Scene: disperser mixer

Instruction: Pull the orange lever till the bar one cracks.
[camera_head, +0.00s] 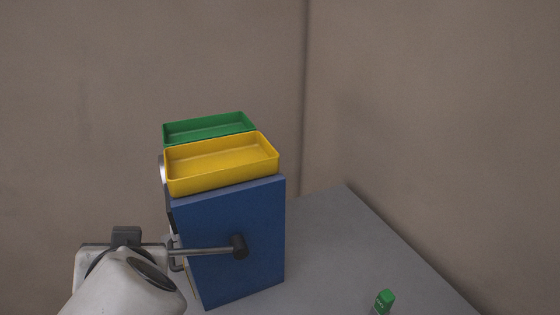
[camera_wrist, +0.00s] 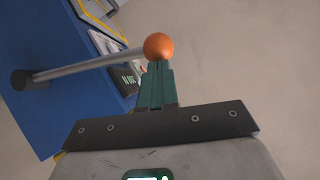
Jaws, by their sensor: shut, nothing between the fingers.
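The orange lever's round orange knob (camera_wrist: 158,46) shows in the wrist view at the end of a grey rod (camera_wrist: 90,66). The rod runs to a dark pivot on the side of the blue machine (camera_wrist: 50,118). In the head view the rod (camera_head: 212,251) lies nearly level, its pivot (camera_head: 240,247) on the blue side panel (camera_head: 250,215); the knob is hidden by my wrist. My gripper (camera_wrist: 157,70) has its teal fingers shut and empty, tips right at the knob; I cannot tell whether they touch it. I cannot make out bar one.
A yellow tray (camera_head: 221,179) and a green tray (camera_head: 205,137) sit on top of the machine. A small green box (camera_head: 384,302) stands on the grey table (camera_head: 335,235) to the right. The table right of the machine is otherwise clear. Walls stand behind.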

